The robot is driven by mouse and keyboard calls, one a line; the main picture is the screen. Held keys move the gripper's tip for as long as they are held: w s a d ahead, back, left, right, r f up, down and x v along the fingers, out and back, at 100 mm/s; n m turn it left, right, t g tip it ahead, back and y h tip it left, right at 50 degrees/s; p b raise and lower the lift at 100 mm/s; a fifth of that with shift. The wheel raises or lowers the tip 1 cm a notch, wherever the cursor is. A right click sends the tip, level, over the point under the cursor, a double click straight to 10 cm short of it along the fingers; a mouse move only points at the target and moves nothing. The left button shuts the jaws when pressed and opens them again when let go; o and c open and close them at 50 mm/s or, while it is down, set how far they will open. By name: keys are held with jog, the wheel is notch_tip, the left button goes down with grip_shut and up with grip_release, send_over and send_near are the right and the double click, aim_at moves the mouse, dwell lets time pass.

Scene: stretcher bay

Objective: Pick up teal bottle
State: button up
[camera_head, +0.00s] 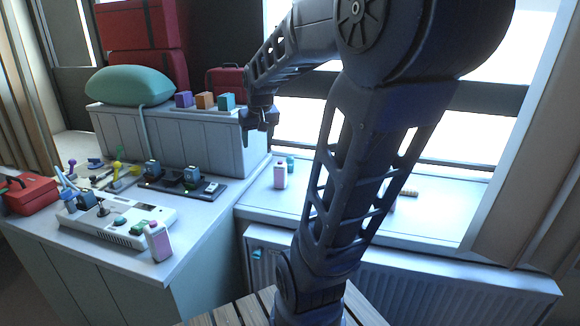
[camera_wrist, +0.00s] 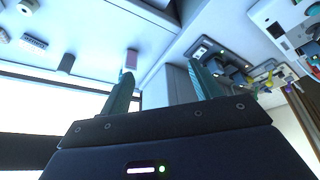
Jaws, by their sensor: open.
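A small teal object (camera_head: 291,163), which looks like the teal bottle, stands on the window sill just behind and right of a pink bottle (camera_head: 280,176). It is small here and partly covered by the pink bottle. My gripper (camera_head: 260,128) is open and empty, pointing down above and left of these bottles, apart from them. In the wrist view my two fingers (camera_wrist: 163,88) are spread with nothing between them. The pink bottle shows there beyond the left finger (camera_wrist: 132,58). I cannot make out the teal bottle in that view.
A white-pink bottle (camera_head: 158,241) stands by a white console (camera_head: 118,222) on the left counter. Purple, orange and teal blocks (camera_head: 227,102) sit on the raised cabinet beside a green pillow (camera_head: 130,86). A radiator (camera_head: 400,285) is under the sill. My arm hides part of the sill.

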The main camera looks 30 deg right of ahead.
jog(key=w+d+f, duration=0.1)
jog(key=w+d, duration=0.2)
jog(key=w, duration=0.3)
jog(key=w+d+f, duration=0.2)
jog(key=w+d, duration=0.1)
jog(key=w, duration=0.3)
jog(key=m, duration=0.2)
send_over(290, 164)
jog(key=s, duration=0.3)
notch_tip(290, 164, down, 22)
jog(key=x, duration=0.4)
jog(key=shift+w+f, duration=0.2)
jog(key=shift+w, duration=0.05)
jog(key=shift+w+d+x, duration=0.1)
jog(key=shift+w+x, duration=0.1)
jog(key=shift+x, duration=1.35)
jog(key=shift+w+d+x, duration=0.1)
jog(key=shift+w+x, duration=0.1)
jog(key=shift+x, duration=1.35)
jog(key=shift+r, duration=0.2)
jog(key=shift+c, duration=0.2)
jog(key=c, duration=1)
